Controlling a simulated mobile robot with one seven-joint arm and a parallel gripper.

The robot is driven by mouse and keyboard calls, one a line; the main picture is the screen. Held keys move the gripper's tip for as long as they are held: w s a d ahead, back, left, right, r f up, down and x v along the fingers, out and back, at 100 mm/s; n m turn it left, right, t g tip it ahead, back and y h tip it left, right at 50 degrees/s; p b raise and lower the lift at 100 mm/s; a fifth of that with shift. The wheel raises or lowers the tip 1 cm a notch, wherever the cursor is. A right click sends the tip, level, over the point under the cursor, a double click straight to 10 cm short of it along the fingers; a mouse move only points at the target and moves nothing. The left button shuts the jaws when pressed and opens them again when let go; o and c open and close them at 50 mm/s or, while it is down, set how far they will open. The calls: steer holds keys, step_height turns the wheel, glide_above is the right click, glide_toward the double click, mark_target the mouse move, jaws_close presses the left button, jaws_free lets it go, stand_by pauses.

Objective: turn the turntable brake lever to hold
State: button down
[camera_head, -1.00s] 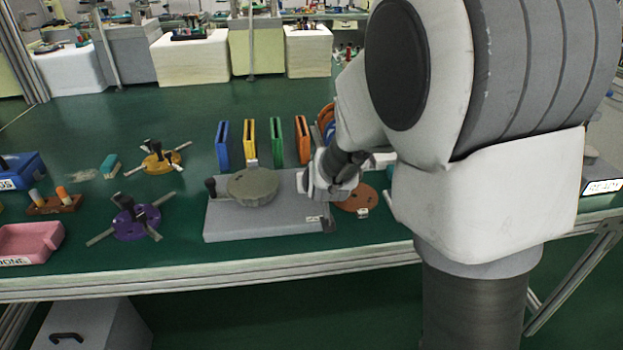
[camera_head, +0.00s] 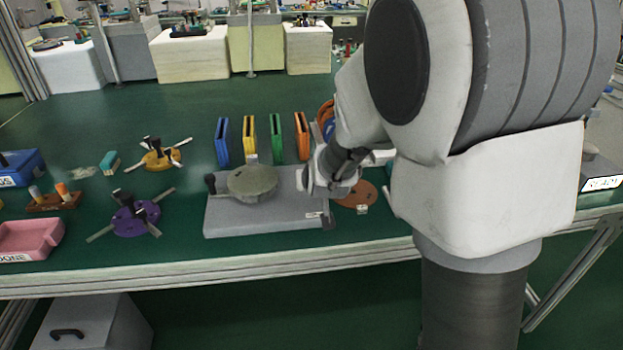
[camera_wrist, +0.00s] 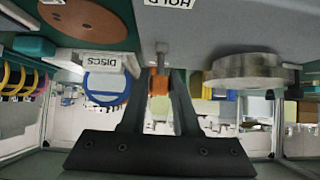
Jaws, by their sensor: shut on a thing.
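The turntable, a round grey stone-like disc (camera_head: 252,183) with a black knob at its left, sits on a grey base block (camera_head: 225,222). My gripper (camera_head: 316,186) is at the right end of that base, mostly covered by my own wrist. In the wrist view the two dark fingers (camera_wrist: 159,88) are shut on the orange-brown grip of the brake lever (camera_wrist: 159,82). The lever's short metal stem (camera_wrist: 162,50) runs from the grip to the grey base. A white HOLD label (camera_wrist: 170,3) is on the base near the stem. The head view hides the lever.
Blue, yellow, green and orange upright holders (camera_head: 276,136) stand behind the base. A brown disc (camera_head: 357,195) lies to its right. Purple (camera_head: 136,219) and yellow (camera_head: 161,159) spoked fixtures stand left. A pink tray (camera_head: 30,239) is far left.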

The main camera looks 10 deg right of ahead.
steer(key=shift+s+f, duration=0.25)
steer(key=shift+f, duration=0.2)
steer(key=c, duration=0.9)
jaws_free()
steer(key=shift+o, duration=1.3)
steer(key=shift+w+r, duration=0.1)
steer(key=shift+r, duration=0.2)
